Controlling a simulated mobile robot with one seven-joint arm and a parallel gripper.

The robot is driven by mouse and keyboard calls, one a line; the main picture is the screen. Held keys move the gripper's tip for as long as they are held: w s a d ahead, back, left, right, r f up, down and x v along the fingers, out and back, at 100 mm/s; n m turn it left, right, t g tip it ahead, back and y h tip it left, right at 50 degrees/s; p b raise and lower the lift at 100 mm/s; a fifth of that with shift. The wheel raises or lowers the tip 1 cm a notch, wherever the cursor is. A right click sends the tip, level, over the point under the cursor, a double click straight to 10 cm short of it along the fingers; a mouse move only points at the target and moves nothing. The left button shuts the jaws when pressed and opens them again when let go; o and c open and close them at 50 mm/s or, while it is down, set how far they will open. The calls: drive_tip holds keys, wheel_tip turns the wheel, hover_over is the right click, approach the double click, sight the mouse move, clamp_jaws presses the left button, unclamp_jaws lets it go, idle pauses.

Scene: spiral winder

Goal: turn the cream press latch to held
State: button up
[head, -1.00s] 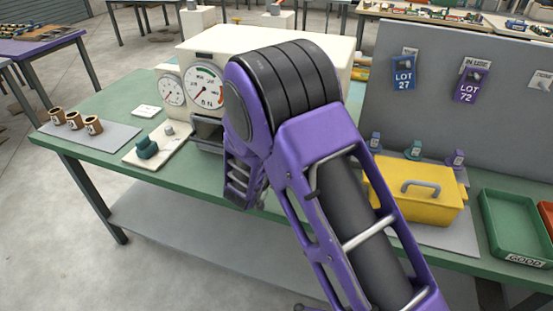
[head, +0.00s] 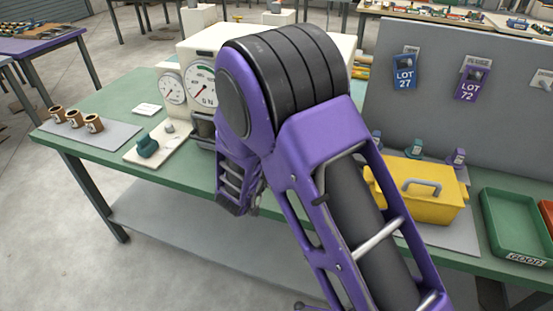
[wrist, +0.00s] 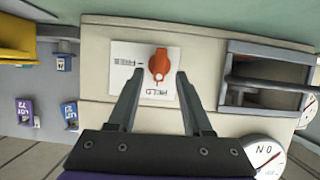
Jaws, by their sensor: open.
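The cream press (head: 205,40) stands on the green bench in the head view, partly hidden by my arm. Its front (wrist: 205,125) fills the middle of the wrist view. An orange latch (wrist: 159,66) sits there on a white label plate (wrist: 125,55). The word HELD is on the plate below the latch, nearer my gripper, and another word is to its left. Which word the latch points at is hard to tell. My gripper (wrist: 160,76) is open, with one finger on each side of the latch and gaps visible. The latch is hidden in the head view.
A dark bar handle (wrist: 265,83) over an opening lies right of the latch, with a dial (wrist: 265,158) below. A yellow box (head: 418,192) stands right of the press. Brown cups (head: 75,119) and a teal piece (head: 148,146) are on the left.

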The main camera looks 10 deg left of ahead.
drive_tip(key=v, duration=1.4)
drive_tip(key=shift+w+a, duration=0.1)
